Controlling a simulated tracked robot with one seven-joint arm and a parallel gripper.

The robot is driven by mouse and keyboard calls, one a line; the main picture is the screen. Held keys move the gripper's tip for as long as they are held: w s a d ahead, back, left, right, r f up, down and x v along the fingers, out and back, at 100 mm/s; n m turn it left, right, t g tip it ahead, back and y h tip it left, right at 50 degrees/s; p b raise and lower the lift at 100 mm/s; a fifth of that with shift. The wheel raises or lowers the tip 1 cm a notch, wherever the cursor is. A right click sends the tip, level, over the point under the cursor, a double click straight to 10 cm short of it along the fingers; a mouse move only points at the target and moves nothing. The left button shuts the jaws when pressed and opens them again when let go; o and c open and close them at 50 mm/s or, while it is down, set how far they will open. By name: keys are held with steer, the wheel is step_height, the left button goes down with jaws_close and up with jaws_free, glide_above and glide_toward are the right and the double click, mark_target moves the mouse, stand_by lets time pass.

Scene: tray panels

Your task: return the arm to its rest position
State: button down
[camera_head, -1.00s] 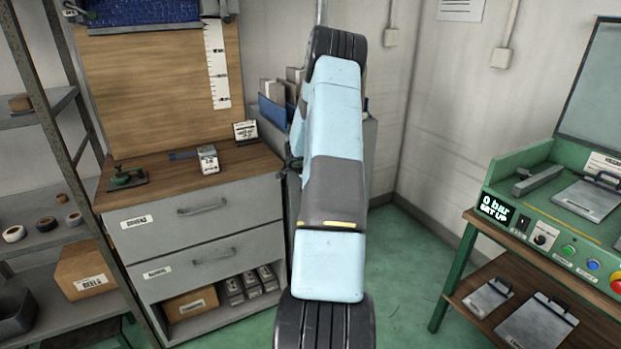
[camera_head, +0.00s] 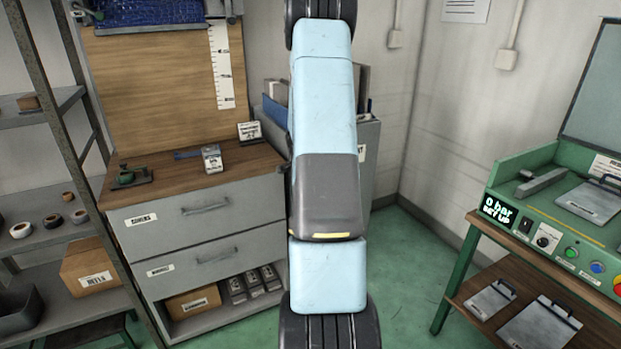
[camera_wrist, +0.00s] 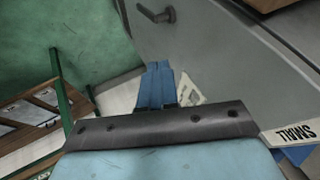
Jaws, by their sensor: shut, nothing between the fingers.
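My arm (camera_head: 327,120) stands raised in the middle of the head view, its upper end running out of the top of the picture. My gripper does not show in the head view. In the wrist view my gripper (camera_wrist: 160,70) shows its blue fingers close together beyond a dark bar. It is shut and empty, with no object between the fingers.
A drawer cabinet (camera_head: 215,222) with a wooden top stands left of my arm, beside a shelf rack (camera_head: 40,115). A green press bench (camera_head: 545,233) stands at right. Green floor (camera_head: 405,270) is clear between. A grey cabinet (camera_wrist: 215,60) fills much of the wrist view.

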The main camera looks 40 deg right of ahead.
steer(key=shift+s+a+r, duration=0.1)
steer(key=shift+a+r, duration=0.1)
steer(key=a+r+n+t+y, duration=0.25)
steer(key=a+r+n, duration=0.25)
steer(key=a+r, duration=0.75)
steer(key=a+r+n+t+y, duration=0.25)
steer(key=a+r+n, duration=0.25)
steer(key=a+r, duration=0.8)
steer(key=s+a+r+n+g+y, duration=0.25)
steer(key=s+a+n, duration=0.35)
steer(key=s+a, duration=0.8)
steer(key=s+a+n, duration=0.2)
steer(key=s, duration=0.5)
steer(key=s+a+n+g+h, duration=0.1)
steer(key=s+a+n, duration=0.1)
steer(key=s, duration=0.6)
steer(key=shift+a, duration=0.3)
